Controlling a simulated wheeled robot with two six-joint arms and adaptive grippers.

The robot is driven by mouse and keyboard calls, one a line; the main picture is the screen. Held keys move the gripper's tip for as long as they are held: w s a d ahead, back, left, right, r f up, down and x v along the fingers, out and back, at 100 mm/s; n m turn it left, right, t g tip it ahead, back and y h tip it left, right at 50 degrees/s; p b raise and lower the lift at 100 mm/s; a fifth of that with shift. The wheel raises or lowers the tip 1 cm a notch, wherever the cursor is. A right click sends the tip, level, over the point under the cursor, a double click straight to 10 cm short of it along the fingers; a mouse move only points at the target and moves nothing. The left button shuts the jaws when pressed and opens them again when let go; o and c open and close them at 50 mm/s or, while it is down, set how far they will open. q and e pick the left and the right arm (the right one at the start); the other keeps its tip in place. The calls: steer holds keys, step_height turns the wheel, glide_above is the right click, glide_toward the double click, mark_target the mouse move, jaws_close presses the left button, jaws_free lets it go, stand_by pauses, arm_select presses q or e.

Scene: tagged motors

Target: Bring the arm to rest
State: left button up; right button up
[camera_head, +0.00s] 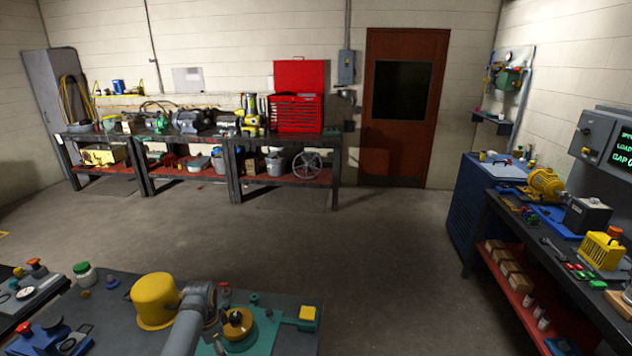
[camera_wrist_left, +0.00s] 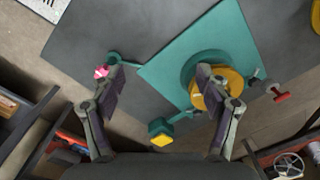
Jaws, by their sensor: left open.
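My left arm (camera_head: 187,325) comes up from the bottom edge of the head view and reaches over the near workbench (camera_head: 115,315). My left gripper (camera_wrist_left: 160,82) shows in the left wrist view with its two fingers spread wide and nothing held between them. Its right finger overlaps a round yellow part on a teal base plate (camera_wrist_left: 165,70); I cannot tell whether they touch. Its left finger is near a pink knob (camera_wrist_left: 101,72). In the head view the fingers are hard to make out behind the arm. My right gripper is not in view.
On the near bench stand a yellow cylinder (camera_head: 155,302) left of my arm, a white jar with a green lid (camera_head: 85,274), and a yellow-topped block (camera_head: 307,314). A second bench (camera_head: 560,262) with a yellow motor (camera_head: 546,185) is at the right. The middle floor is clear.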

arm_select(q)
steer(key=s+d+f+n+t, duration=0.15)
steer(key=s+n, duration=0.25)
steer(key=s, duration=0.9)
steer(key=s+d+r+n+t, duration=0.2)
steer(key=s+r+n, duration=0.45)
steer(key=s, duration=0.65)
steer(key=s+a+f+m+g+b, duration=0.15)
steer(key=f+b, duration=0.25)
steer(key=f, duration=1.4)
steer(key=s+a+f+b, duration=0.15)
steer(key=f+b, duration=0.25)
steer(key=f, duration=1.3)
steer(key=s+f+g+b, duration=0.1)
steer(key=s+f+b, duration=0.4)
steer(key=s+f, duration=1.2)
steer(key=shift+s+a+f+y, duration=0.2)
steer(key=shift+f+y, duration=0.1)
steer(key=shift+f, duration=0.5)
arm_select(e)
step_height(320, 180, down, 13)
steer(key=shift+w, duration=0.25)
steer(key=shift+f, duration=0.1)
